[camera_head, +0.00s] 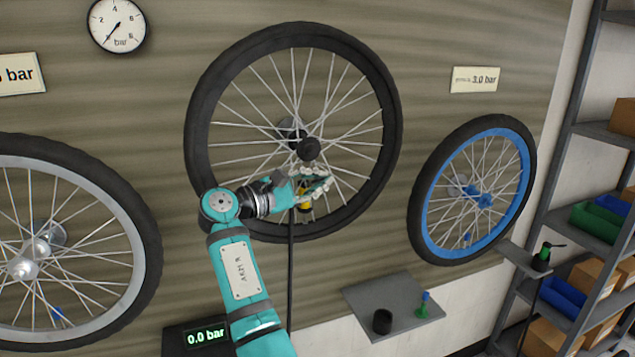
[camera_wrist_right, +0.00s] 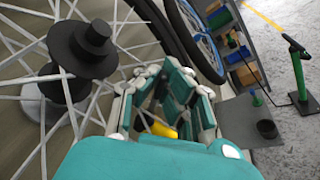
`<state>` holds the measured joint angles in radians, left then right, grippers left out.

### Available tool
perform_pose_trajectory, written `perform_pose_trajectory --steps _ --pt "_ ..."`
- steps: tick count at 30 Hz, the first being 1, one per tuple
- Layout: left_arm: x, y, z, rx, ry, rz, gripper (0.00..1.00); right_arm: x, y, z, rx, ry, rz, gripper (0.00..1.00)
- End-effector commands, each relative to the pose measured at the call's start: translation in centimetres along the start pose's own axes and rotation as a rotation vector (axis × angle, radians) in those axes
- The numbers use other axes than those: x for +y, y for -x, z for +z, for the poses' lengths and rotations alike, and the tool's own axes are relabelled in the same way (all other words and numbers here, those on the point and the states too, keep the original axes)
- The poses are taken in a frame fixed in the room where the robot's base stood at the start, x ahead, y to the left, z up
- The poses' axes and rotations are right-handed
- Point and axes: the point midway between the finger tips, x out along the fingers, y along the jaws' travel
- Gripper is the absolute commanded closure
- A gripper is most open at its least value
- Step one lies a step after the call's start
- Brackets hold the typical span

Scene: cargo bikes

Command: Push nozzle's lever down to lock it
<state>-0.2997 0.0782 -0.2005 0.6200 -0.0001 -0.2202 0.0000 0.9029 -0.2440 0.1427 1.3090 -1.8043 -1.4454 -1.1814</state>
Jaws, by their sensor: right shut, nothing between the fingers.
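The nozzle (camera_head: 304,207) is a small part with yellow on it at the lower rim of the middle wheel (camera_head: 203,90), mostly hidden behind my right gripper. A dark hose (camera_head: 291,265) hangs straight down below it. In the right wrist view a yellow piece (camera_wrist_right: 163,130) shows just below my fingers; I cannot tell whether it is the lever or the body, or whether the lever is up or down. My right gripper (camera_head: 318,184) is shut and empty, in front of the spokes and close to the nozzle. It also shows in the right wrist view (camera_wrist_right: 165,97). My left gripper is out of view.
The black hub (camera_head: 308,149) sticks out just above my right gripper. A grey-rimmed wheel (camera_head: 140,205) is at left, a blue-rimmed wheel (camera_head: 428,240) at right. A shelf (camera_head: 375,297) holds a black cup and a green item. A display (camera_head: 206,336) reads 0.0 bar.

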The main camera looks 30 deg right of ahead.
Motion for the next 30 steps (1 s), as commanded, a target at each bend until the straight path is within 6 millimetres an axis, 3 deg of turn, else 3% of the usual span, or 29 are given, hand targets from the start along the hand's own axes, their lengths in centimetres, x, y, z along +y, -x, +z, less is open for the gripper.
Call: perform_pose_trajectory --steps 30 --pt "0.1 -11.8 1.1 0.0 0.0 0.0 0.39 -3.8 -0.1 -1.8 -0.002 -0.869 0.0 1.0"
